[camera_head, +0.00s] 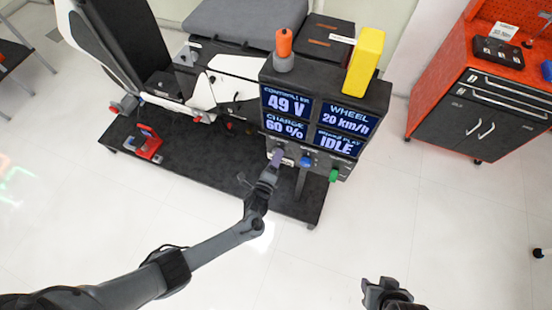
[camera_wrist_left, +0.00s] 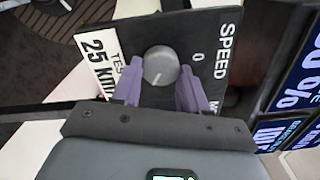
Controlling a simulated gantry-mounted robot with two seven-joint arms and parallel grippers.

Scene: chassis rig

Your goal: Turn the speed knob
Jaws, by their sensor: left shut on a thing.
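The round grey speed knob (camera_wrist_left: 160,62) sits on a dark panel (camera_wrist_left: 212,62) labelled SPEED, with a 0 mark and a white "TEST 25 km/h" label partly hidden. My left gripper (camera_wrist_left: 160,70) has its purple fingers on either side of the knob, shut on it. In the head view my left gripper (camera_head: 277,158) reaches the lower left of the display box (camera_head: 375,103) and hides the knob. The screens read 49 V, 20 km/h, 60 % and IDLE. My right gripper (camera_head: 383,290) is at the bottom edge, away from the box; its jaw state is unclear.
A blue button (camera_head: 306,160) and a green one (camera_head: 335,174) sit right of my left gripper. An orange-topped knob (camera_head: 284,42) and a yellow block (camera_head: 365,60) stand on the box. A red clamp (camera_head: 150,142) is on the black platform (camera_head: 185,165). Open floor lies in front.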

